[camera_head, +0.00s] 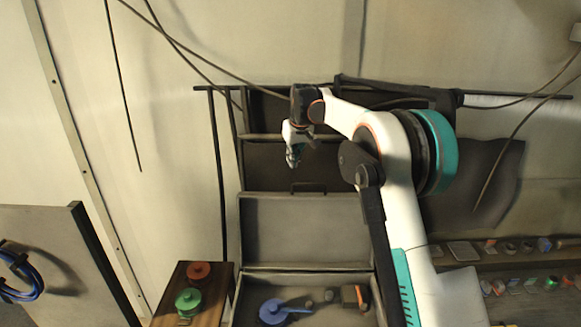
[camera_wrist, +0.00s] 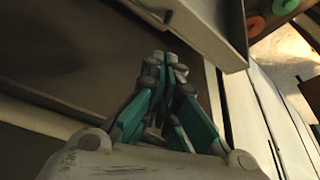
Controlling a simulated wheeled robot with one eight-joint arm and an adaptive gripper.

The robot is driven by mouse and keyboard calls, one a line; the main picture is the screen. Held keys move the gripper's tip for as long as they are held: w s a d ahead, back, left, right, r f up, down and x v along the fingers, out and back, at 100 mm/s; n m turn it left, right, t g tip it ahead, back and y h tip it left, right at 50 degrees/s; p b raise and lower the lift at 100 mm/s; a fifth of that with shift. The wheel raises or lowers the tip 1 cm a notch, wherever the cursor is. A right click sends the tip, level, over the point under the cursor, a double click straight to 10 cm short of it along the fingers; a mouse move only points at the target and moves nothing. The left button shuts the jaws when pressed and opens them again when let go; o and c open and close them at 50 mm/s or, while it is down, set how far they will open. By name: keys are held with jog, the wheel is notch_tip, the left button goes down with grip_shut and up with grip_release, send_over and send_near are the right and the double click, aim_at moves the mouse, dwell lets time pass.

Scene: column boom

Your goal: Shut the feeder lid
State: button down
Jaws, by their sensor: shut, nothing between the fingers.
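A grey panel (camera_head: 305,228) that looks like the feeder lid stands raised behind an open tray-like box (camera_head: 237,303) in the head view. A small dark handle (camera_head: 308,187) sits at the panel's top edge. My gripper (camera_head: 293,161) is shut and empty, pointing down just above the handle in the picture. I cannot tell its exact distance from the panel. In the wrist view my gripper (camera_wrist: 165,62) shows its teal fingers together, near a pale grey edge (camera_wrist: 195,28) that may be part of the lid.
The open box holds a blue round part (camera_head: 272,311) and small items. A wooden block (camera_head: 220,290) at its left carries a red knob (camera_head: 199,271) and a green knob (camera_head: 188,299). Shelves with small parts (camera_head: 462,251) lie right. Cables hang above.

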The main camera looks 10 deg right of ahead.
jog(key=p+x, duration=0.1)
jog(key=x, duration=0.8)
jog(key=shift+s+d, duration=0.1)
